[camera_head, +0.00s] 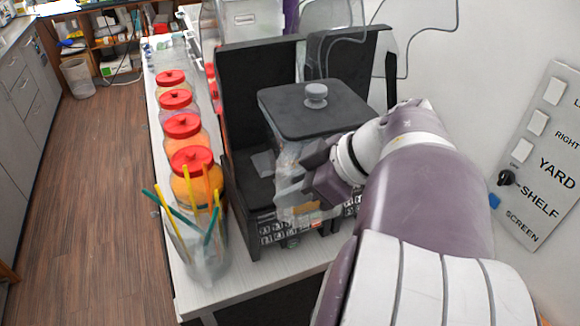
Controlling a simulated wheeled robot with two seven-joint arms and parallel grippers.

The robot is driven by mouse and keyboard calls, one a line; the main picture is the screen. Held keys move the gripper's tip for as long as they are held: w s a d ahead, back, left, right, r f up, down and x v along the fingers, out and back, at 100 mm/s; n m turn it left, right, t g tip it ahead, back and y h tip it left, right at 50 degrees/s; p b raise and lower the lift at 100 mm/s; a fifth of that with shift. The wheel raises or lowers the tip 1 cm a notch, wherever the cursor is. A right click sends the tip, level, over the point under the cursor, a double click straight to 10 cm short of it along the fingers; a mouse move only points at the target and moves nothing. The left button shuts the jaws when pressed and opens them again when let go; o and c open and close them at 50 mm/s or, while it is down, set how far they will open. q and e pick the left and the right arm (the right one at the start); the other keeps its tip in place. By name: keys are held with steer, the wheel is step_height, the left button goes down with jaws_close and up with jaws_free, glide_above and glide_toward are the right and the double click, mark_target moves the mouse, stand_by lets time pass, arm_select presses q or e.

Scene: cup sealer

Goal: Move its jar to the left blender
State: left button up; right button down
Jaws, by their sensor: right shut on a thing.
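A clear blender jar (287,160) with a black lid (300,106) and grey knob stands upright at the middle of the view. My right gripper (312,178), coming in from the right, is shut on the jar at its right side. The left blender (240,95) is a black housing with an open front and a button panel (272,230) low down. The jar is in front of its right part, and its lower end is near the panels. I cannot tell whether it touches a base. The right blender is mostly hidden by the jar and my arm. My left gripper is out of view.
Several red-lidded jars (182,126) line the counter's left side. A clear cup (205,255) with coloured straws stands at the front left corner. Clear covers (335,45) rise behind the blenders. A labelled switch board (540,150) is on the right wall. The floor at left is open.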

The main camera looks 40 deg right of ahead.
steer(key=shift+w+n+b, duration=0.3)
steer(key=shift+w, duration=0.1)
steer(key=w+d+f, duration=0.1)
steer(key=w+d, duration=0.1)
steer(key=w, duration=0.8)
steer(key=w+d+f+b, duration=0.1)
steer(key=w+d, duration=0.1)
steer(key=w, duration=0.8)
steer(key=shift+d, duration=0.35)
steer(key=shift+f, duration=0.15)
steer(key=shift+p, duration=0.3)
steer(key=shift+a, duration=0.1)
